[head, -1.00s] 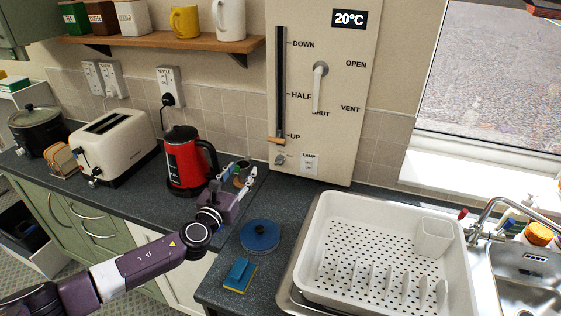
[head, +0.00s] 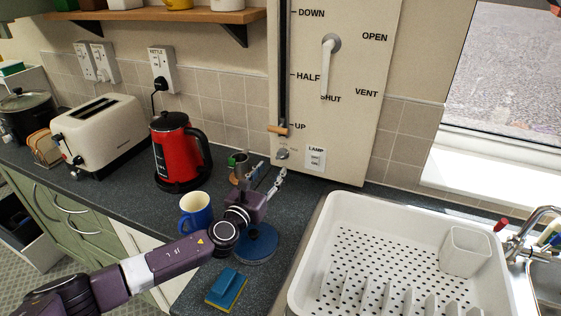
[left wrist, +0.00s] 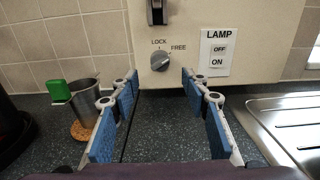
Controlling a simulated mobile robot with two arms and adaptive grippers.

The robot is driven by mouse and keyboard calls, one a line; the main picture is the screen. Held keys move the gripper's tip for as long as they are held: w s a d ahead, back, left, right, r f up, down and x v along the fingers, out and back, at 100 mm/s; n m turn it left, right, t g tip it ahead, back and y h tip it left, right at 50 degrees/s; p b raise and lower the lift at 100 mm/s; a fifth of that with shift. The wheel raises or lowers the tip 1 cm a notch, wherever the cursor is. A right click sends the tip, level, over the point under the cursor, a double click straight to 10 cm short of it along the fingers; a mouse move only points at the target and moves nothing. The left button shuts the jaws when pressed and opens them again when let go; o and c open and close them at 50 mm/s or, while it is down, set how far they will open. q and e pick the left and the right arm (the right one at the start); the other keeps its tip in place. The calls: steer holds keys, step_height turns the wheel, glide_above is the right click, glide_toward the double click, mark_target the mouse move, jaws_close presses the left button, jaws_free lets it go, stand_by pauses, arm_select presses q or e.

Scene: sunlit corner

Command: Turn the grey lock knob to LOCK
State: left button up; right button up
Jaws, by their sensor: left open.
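The grey lock knob (head: 282,154) is low on the cream wall panel (head: 350,140), just under the slider handle. In the left wrist view the knob (left wrist: 160,61) sits below the words LOCK and FREE, and its ridge tilts up to the right, toward FREE. My left gripper (head: 268,179) is in front of and below the knob, apart from it. In the left wrist view my left gripper (left wrist: 160,80) is open and empty, its blue-padded fingers to either side with the knob centred just beyond the tips.
A LAMP switch (left wrist: 217,55) is right of the knob. The wooden slider handle (head: 278,130) is at UP. A metal cup (left wrist: 84,100), red kettle (head: 180,155) and blue mug (head: 195,212) stand left. A white dish rack (head: 375,235) is at right.

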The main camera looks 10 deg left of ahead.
mark_target(280, 158)
arm_select(q)
steer(key=w, duration=0.2)
steer(key=w+d, duration=0.1)
steer(key=w, duration=0.2)
steer(key=shift+w, duration=0.1)
steer(key=shift+w+d+b, duration=0.2)
steer(key=shift+w+b, duration=0.15)
steer(key=shift+w, duration=0.5)
arm_select(e)
steer(key=shift+w+a+f, duration=0.15)
steer(key=shift+a+f, duration=0.05)
steer(key=shift+f, duration=0.05)
steer(key=shift+d, duration=0.1)
arm_select(q)
steer(key=c, duration=1.1)
steer(key=shift+c, duration=0.2)
arm_select(e)
steer(key=shift+f, duration=0.1)
